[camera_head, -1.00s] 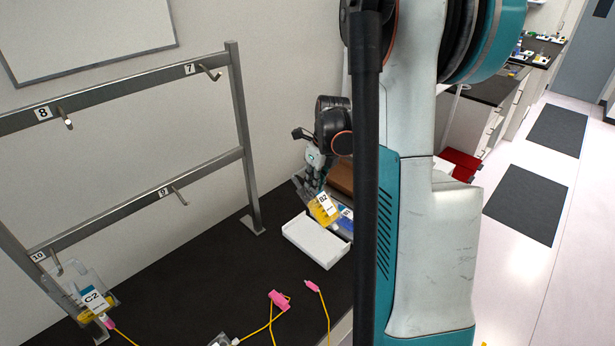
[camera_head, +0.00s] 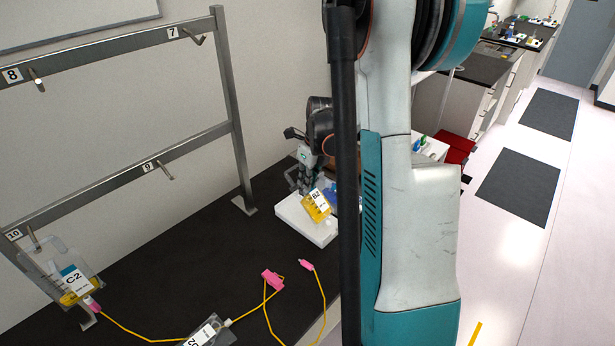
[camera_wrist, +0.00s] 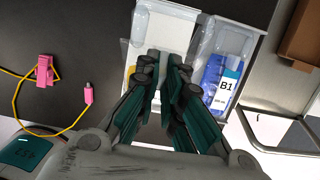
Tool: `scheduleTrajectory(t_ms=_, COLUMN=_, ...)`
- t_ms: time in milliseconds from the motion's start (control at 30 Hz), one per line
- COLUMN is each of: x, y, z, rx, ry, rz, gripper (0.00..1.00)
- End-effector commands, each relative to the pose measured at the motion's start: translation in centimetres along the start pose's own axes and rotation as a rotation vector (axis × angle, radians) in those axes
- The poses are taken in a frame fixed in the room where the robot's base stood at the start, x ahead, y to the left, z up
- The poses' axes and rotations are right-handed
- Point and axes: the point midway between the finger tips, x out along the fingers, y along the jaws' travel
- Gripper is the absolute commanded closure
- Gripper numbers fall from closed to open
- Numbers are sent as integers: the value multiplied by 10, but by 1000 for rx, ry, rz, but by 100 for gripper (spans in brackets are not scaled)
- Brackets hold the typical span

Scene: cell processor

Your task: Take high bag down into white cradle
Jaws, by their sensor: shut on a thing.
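A clear bag with yellow liquid and the label B2 (camera_head: 317,204) hangs tilted from my gripper (camera_head: 307,186), over the white cradle (camera_head: 296,221). In the wrist view my gripper (camera_wrist: 170,72) is closed above the cradle (camera_wrist: 181,14), and its fingers hide most of the bag. A yellow bit of the bag (camera_wrist: 147,74) shows left of the fingers. I cannot tell whether the bag touches the cradle floor.
A blue bag labelled B1 (camera_wrist: 229,88) lies just right of my gripper. Bag C2 (camera_head: 74,280) hangs at the lower left of the metal rack (camera_head: 236,130). Yellow tubing with pink clamps (camera_head: 272,280) lies on the dark bench. A brown box (camera_wrist: 302,40) stands at right.

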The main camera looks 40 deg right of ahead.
Motion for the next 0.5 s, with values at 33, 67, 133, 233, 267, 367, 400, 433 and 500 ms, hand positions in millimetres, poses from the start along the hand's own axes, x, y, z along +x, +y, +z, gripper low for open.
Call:
scheduleTrajectory(t_ms=33, x=6, y=0, z=-1, rx=0, ry=0, rz=0, gripper=100)
scheduleTrajectory(t_ms=67, x=8, y=0, z=-2, rx=0, ry=0, rz=0, gripper=100)
scheduleTrajectory(t_ms=133, x=10, y=0, z=-2, rx=0, ry=0, rz=0, gripper=100)
scheduleTrajectory(t_ms=233, x=10, y=0, z=-2, rx=0, ry=0, rz=0, gripper=100)
scheduleTrajectory(t_ms=267, x=10, y=0, z=-2, rx=0, ry=0, rz=0, gripper=100)
scheduleTrajectory(t_ms=367, x=9, y=0, z=-2, rx=0, ry=0, rz=0, gripper=100)
scheduleTrajectory(t_ms=400, x=9, y=0, z=-2, rx=0, ry=0, rz=0, gripper=100)
scheduleTrajectory(t_ms=433, x=9, y=0, z=-2, rx=0, ry=0, rz=0, gripper=90)
scheduleTrajectory(t_ms=500, x=9, y=0, z=-2, rx=0, ry=0, rz=0, gripper=74)
